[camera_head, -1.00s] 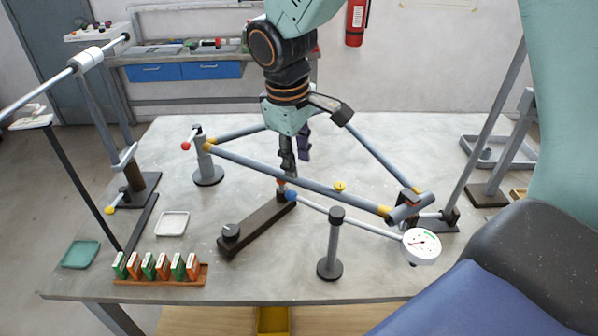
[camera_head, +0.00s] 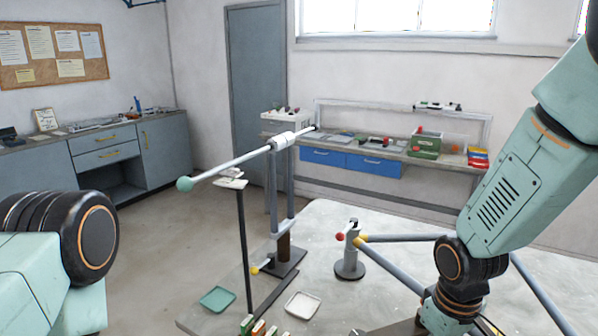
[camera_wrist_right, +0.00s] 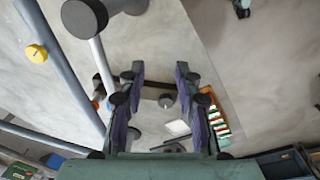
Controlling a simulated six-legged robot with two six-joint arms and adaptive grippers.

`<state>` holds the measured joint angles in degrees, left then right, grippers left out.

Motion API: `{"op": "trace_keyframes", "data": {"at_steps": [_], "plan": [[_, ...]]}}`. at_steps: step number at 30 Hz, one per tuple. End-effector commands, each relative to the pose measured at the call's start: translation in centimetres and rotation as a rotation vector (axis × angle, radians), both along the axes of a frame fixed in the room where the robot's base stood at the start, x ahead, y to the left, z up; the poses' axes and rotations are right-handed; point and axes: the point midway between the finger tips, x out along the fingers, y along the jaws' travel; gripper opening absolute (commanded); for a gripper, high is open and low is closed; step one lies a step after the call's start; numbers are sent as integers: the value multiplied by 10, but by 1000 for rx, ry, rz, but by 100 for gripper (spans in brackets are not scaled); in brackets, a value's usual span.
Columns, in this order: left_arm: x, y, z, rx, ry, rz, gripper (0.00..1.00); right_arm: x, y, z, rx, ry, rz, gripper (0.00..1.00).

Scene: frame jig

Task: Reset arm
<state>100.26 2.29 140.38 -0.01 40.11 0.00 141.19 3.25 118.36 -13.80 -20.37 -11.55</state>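My right arm comes down the right side of the head view, and its gripper is cut off below the frame. In the right wrist view my right gripper (camera_wrist_right: 159,80) is open, with nothing between its two fingers, above the grey table (camera_wrist_right: 145,40). A grey tube with a yellow knob (camera_wrist_right: 36,53) lies left of it, beside a dark round post top (camera_wrist_right: 85,17). Part of my left arm shows at the lower left of the head view; its gripper is out of view. The jig's grey frame tubes (camera_head: 395,238) run behind my right arm.
A long rod (camera_head: 235,162) with a green ball end (camera_head: 184,183) slants over the table's left side. Below are a green tray (camera_head: 217,299), a white tray (camera_head: 302,305) and a post (camera_head: 349,264). A rack of orange and green blocks (camera_wrist_right: 215,118) lies right of the right gripper.

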Motion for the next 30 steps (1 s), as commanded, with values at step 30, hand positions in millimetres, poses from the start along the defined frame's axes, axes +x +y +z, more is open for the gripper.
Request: {"op": "trace_keyframes", "data": {"at_steps": [30], "plan": [[0,0,-35,0,0,0,40,-243,18,-223,58,41,-430,34]]}}
